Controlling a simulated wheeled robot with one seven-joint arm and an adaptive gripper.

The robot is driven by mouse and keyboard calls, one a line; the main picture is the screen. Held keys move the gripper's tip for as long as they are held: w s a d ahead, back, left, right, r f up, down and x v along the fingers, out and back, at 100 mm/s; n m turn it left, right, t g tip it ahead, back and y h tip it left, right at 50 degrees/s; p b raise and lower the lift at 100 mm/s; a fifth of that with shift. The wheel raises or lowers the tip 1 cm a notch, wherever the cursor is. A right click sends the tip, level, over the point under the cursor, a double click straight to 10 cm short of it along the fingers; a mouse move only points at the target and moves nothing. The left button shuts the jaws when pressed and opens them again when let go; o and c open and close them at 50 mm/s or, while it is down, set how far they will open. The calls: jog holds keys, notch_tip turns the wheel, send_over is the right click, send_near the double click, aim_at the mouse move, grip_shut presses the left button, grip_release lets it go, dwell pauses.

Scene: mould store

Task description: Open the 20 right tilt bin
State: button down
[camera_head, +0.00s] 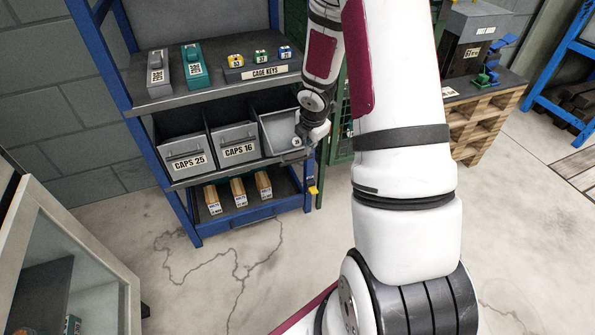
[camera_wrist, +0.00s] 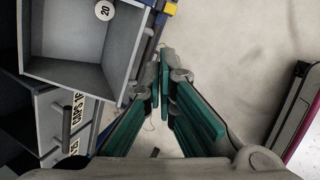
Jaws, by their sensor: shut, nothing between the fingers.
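The right tilt bin (camera_head: 278,132) is the third in the row on the rack's middle shelf. It leans out, with its light grey inside showing in the head view. Its front face and label are hidden. My gripper (camera_wrist: 160,75) has green-padded fingers, shut and empty. It is beside the bin's right side in the wrist view, apart from the inside. In the head view my wrist covers the bin's right edge.
The CAPS 16 bin (camera_head: 235,142) and CAPS 25 bin (camera_head: 187,156) stand upright and closed to the left. A blue rack post with a yellow piece (camera_head: 313,189) is close to my gripper. Small boxes (camera_head: 239,192) stand on the shelf below. The floor in front is clear.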

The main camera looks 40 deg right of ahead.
jog(key=s+a+f+n+y+b, duration=0.15)
jog(key=s+a+f+n, duration=0.25)
jog(key=n, duration=1)
jog(key=b+x, duration=0.7)
jog(key=x, duration=0.4)
jog(key=shift+w+d+r+p, duration=0.25)
jog(key=shift+w+r+p, duration=0.55)
jog(key=shift+p, duration=0.8)
jog(key=shift+w+d+r+p, duration=0.25)
jog(key=shift+w+r+p, duration=0.6)
jog(key=shift+p, duration=0.7)
jog(key=shift+r, duration=0.1)
